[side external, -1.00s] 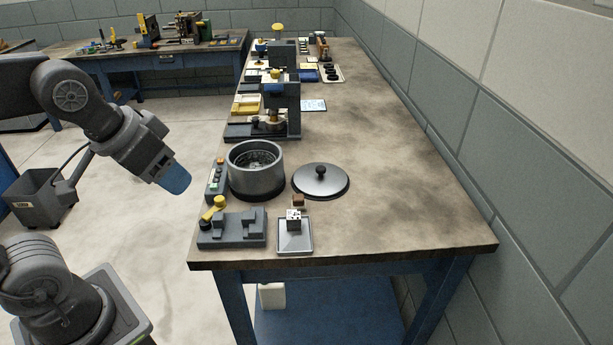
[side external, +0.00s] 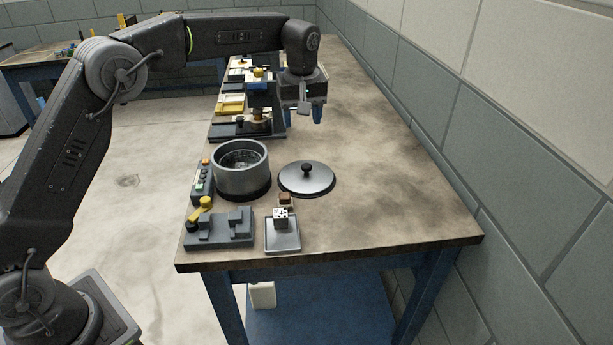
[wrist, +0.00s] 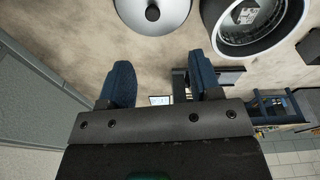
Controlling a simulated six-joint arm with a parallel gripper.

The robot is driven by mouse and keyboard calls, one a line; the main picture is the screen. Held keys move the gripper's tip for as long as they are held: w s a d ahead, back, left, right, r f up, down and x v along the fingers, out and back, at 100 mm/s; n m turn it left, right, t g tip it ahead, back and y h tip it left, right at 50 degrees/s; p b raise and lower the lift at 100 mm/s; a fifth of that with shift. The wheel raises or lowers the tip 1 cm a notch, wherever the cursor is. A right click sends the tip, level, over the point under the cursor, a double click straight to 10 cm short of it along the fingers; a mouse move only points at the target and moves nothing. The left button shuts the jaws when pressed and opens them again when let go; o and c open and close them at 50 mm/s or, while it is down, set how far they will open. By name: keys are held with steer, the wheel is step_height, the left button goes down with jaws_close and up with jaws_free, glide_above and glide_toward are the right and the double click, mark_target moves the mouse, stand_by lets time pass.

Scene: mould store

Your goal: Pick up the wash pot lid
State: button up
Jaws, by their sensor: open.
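The wash pot lid (side external: 293,180) is a round grey metal disc with a black knob (side external: 306,168) on top. It lies flat on the bench, to the right of the open wash pot (side external: 242,178). My gripper (side external: 309,115) points down above the bench, behind the lid and apart from it, with its blue fingers spread and nothing between them. In the wrist view the lid (wrist: 170,17) is at the top edge, partly cut off, beyond the open fingers (wrist: 160,85). The pot (wrist: 218,38) shows at the top right there.
A grey fixture with a yellow lever (side external: 220,230) and a small tray (side external: 283,247) with a little block stand at the front. A button box (side external: 202,182) is left of the pot. A dark press-like fixture (side external: 232,128) stands behind the pot. The bench's right side (side external: 400,180) is clear.

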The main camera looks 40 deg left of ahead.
step_height(320, 180, down, 3)
steer(key=w, duration=0.2)
glide_above(307, 165)
steer(key=s, duration=0.1)
steer(key=shift+n, duration=0.4)
steer(key=f, duration=0.7)
steer(key=shift+s+d+f, duration=0.1)
steer(key=shift+d, duration=0.25)
steer(key=shift+w+a+f, duration=0.1)
steer(key=shift+w+f, duration=0.1)
steer(key=shift+f, duration=0.8)
steer(key=shift+w+a+f, duration=0.15)
steer(key=shift+f, duration=0.9)
steer(key=shift+w+a+f, duration=0.1)
steer(key=shift+w+f, duration=0.1)
steer(key=shift+f, duration=0.8)
steer(key=c, duration=1.1)
